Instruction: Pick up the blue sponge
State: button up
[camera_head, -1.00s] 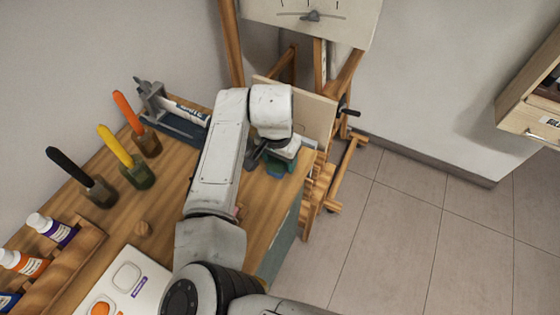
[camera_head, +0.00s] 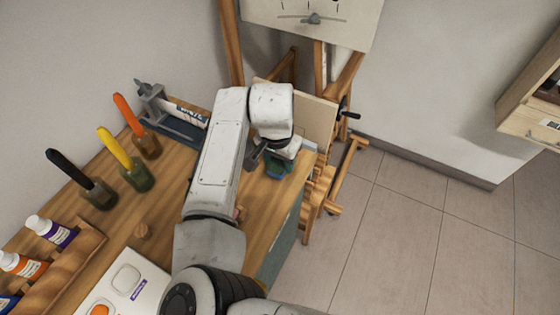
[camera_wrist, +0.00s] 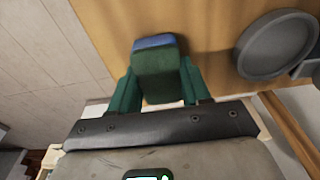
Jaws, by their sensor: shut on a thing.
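The sponge (camera_wrist: 154,58) shows in the wrist view as a block with a dark green face and a blue strip at its far end. My gripper (camera_wrist: 159,82) has a green finger on each side of it and is shut on it. The sponge is at the wooden tabletop; I cannot tell whether it touches the wood. In the head view my gripper (camera_head: 277,160) is at the far right part of the table, mostly hidden by my wrist. The teal patch there is too small to split into sponge and fingers.
A round grey dish (camera_wrist: 275,46) lies right of the sponge in the wrist view. Jars with black, yellow (camera_head: 115,147) and orange handles stand left on the table. A paint rack (camera_head: 55,270) is at lower left. An easel (camera_head: 318,110) stands close behind the gripper.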

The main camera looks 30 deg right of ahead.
notch_tip(320, 180, up, 2)
jog(key=shift+r+b, duration=0.2)
jog(key=shift+b, duration=0.2)
jog(key=s+a+r+b, duration=0.1)
jog(key=s+r, duration=0.9)
jog(key=s, duration=0.4)
jog(key=shift+b, duration=0.4)
jog(key=shift+a, duration=0.1)
jog(key=o, duration=0.4)
jog(key=shift+c, duration=1.6)
jog(key=shift+w+a, duration=0.1)
